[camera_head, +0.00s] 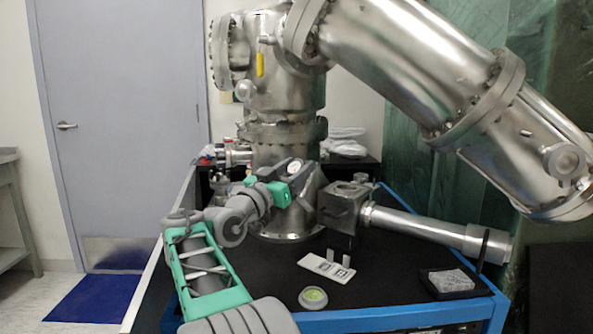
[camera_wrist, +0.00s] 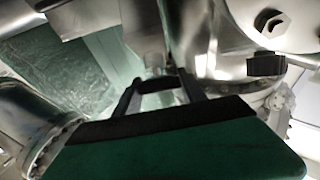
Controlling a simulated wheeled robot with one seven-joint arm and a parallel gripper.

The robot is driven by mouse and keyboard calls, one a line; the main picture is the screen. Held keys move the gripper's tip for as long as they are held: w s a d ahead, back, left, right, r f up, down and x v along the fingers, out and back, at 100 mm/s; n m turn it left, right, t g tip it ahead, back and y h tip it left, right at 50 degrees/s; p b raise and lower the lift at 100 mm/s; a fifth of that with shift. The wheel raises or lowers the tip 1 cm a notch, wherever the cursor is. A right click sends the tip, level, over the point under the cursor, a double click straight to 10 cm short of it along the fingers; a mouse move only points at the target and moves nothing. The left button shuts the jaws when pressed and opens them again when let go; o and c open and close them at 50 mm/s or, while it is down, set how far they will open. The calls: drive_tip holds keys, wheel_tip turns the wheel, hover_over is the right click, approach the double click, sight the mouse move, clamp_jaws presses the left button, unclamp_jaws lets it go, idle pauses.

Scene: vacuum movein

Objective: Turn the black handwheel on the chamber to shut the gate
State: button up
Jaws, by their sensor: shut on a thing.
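The steel chamber (camera_head: 285,90) stands upright at the back of the black-topped bench. My arm reaches from the lower left, and my gripper (camera_head: 304,182) is at the chamber's lower front. In the wrist view my gripper (camera_wrist: 162,90) has its two dark fingers on either side of a small dark curved piece (camera_wrist: 158,84). This looks like part of the black handwheel, and the gripper is shut on it. Most of the handwheel is hidden behind the gripper and fingers. I cannot tell how far the gate is shut.
A steel side tube (camera_head: 415,224) extends right from a metal block (camera_head: 343,205) close to my gripper. A large steel cylinder (camera_head: 410,65) hangs overhead.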

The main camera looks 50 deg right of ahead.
sight(296, 164)
drive_tip(key=o, duration=1.4)
drive_tip(key=shift+c, duration=0.2)
drive_tip(key=shift+r, duration=0.45)
wheel_tip(296, 164, up, 3)
drive_tip(key=shift+s+a+r+p, duration=0.1)
drive_tip(key=shift+a+r+p, duration=0.05)
drive_tip(key=shift+p, duration=0.7)
drive_tip(key=s+a+r+p, duration=0.2)
drive_tip(key=s+a+r, duration=0.6)
drive_tip(key=s+a, duration=0.1)
drive_tip(key=shift+a+r, duration=0.4)
drive_tip(key=shift+a, duration=0.15)
